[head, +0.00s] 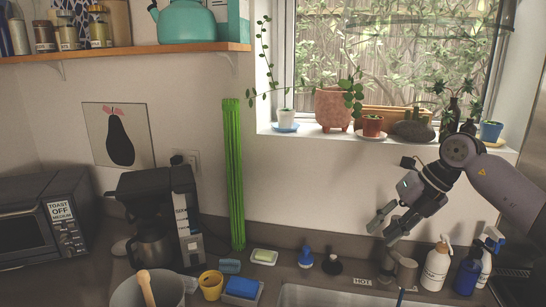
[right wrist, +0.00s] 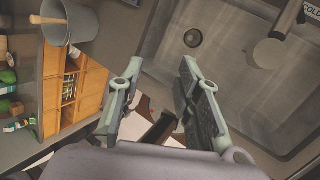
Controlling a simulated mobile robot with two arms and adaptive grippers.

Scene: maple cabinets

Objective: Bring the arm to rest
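My right arm (head: 510,188) comes in from the right edge in the head view and bends down in front of the window sill. My right gripper (head: 382,230) is open and empty, above the back of the sink near the faucet. In the right wrist view the two fingers of this gripper (right wrist: 160,85) stand well apart with nothing between them. The sink (right wrist: 220,50) lies below them. My left gripper does not show in the head view.
A faucet (head: 405,272) and spray bottles (head: 437,265) stand by the sink. A coffee maker (head: 160,215), yellow cup (head: 211,285) and grey bucket (head: 172,288) are on the left counter. Potted plants (head: 372,126) line the sill. A wooden shelf (head: 120,53) hangs at upper left.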

